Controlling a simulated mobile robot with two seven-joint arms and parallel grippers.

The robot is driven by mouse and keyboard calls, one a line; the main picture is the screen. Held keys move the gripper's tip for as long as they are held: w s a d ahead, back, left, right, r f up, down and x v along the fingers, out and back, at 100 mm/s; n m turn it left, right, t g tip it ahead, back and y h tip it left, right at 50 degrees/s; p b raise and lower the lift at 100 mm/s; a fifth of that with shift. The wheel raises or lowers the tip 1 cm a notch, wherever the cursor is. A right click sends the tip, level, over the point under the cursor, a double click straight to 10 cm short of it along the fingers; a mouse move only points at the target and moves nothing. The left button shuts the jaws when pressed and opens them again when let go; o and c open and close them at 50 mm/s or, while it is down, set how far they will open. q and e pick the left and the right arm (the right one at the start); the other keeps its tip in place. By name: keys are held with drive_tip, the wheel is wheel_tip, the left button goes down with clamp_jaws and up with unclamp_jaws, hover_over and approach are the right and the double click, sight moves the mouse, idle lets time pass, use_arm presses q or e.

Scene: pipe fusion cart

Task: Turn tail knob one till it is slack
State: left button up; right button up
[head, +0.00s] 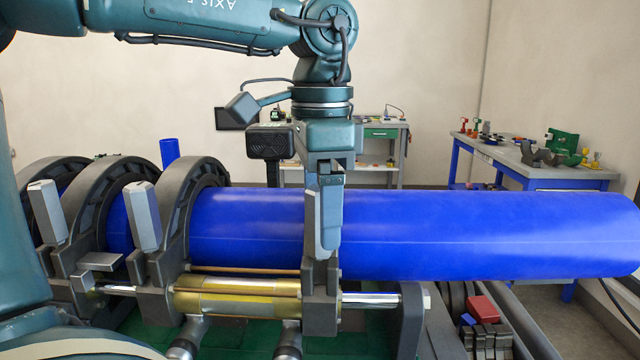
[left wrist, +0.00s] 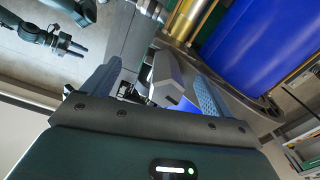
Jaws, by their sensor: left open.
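A grey block-shaped knob (head: 328,222) stands upright on the right-hand clamp (head: 320,305), in front of the blue pipe (head: 480,235). I cannot read a label that tells whether it is tail knob one. My left gripper (head: 325,178) points down over this knob from above. In the left wrist view the left gripper's two blue ridged fingers (left wrist: 155,85) are spread apart, with the grey knob (left wrist: 168,78) between them. Whether either finger touches it is unclear. A dark arm end, apparently my right gripper (left wrist: 75,48), shows small at the upper left of the left wrist view.
Two similar grey knobs (head: 143,217) (head: 47,212) stand on the clamp rings further left. A brass cylinder (head: 235,300) lies below the pipe. A red block (head: 482,309) lies at lower right. Benches (head: 535,170) (head: 375,133) stand behind.

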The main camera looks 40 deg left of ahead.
use_arm(q)
drive_tip(key=shift+w+a, duration=0.2)
use_arm(e)
drive_tip(key=shift+s+f, duration=0.4)
drive_tip(key=shift+f, duration=0.05)
use_arm(q)
wheel_tip(320, 180, up, 6)
drive_tip(key=p, duration=0.5)
drive_tip(key=shift+a, duration=0.1)
use_arm(e)
drive_tip(key=r, duration=0.5)
drive_tip(key=shift+w+a+r, duration=0.1)
drive_tip(key=shift+a+r, duration=0.1)
drive_tip(key=shift+a, duration=0.05)
use_arm(q)
drive_tip(key=shift+f, duration=0.1)
drive_tip(key=shift+c, duration=0.4)
